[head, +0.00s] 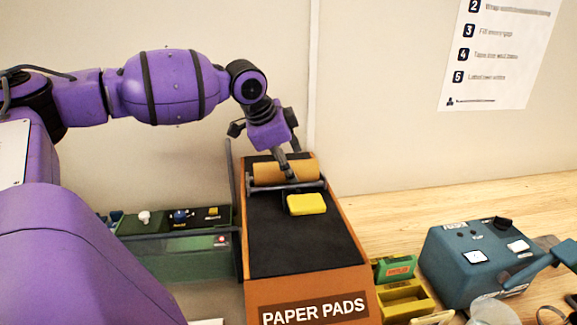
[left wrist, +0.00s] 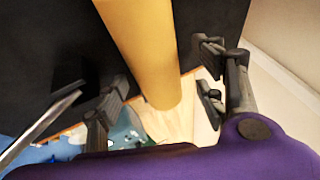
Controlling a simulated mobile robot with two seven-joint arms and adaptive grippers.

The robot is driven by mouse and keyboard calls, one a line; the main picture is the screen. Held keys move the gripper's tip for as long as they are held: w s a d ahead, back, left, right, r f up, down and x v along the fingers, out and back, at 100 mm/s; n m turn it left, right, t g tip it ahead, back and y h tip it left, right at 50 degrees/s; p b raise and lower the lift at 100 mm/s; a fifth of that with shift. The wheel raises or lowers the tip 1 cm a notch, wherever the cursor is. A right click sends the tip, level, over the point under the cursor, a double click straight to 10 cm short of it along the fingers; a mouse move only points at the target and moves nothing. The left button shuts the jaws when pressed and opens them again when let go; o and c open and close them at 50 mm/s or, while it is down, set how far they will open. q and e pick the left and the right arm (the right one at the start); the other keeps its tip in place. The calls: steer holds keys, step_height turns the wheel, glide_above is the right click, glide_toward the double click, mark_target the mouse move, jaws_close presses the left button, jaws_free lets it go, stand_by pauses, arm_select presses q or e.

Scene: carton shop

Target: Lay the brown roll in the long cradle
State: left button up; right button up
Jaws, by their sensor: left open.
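The brown roll (head: 285,171) lies crosswise at the far end of the black top of the orange paper pads box (head: 262,285). A grey bar with raised ends (head: 262,190) runs just in front of the roll; I cannot tell whether it is the long cradle. My left gripper (head: 287,168) is open and comes down over the roll from above. In the left wrist view the roll (left wrist: 142,45) runs between the spread fingers of my left gripper (left wrist: 160,95), with a gap to each side. My right gripper is not in view.
A yellow block (head: 306,204) lies on the black top near the bar. A green box with knobs (head: 180,222) stands at left. Green and yellow holders (head: 402,298) and a blue box with a lever (head: 478,257) stand at right. The wooden bench behind them is clear.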

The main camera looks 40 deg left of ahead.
mark_target(277, 177)
arm_select(q)
steer(key=p+v, duration=0.3)
steer(key=v, duration=0.9)
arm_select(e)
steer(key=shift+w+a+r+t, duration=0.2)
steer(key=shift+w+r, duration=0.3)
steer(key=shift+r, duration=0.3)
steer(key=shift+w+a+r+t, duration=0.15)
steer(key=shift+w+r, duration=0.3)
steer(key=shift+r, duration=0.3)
arm_select(q)
steer(key=shift+s+d+f, duration=0.1)
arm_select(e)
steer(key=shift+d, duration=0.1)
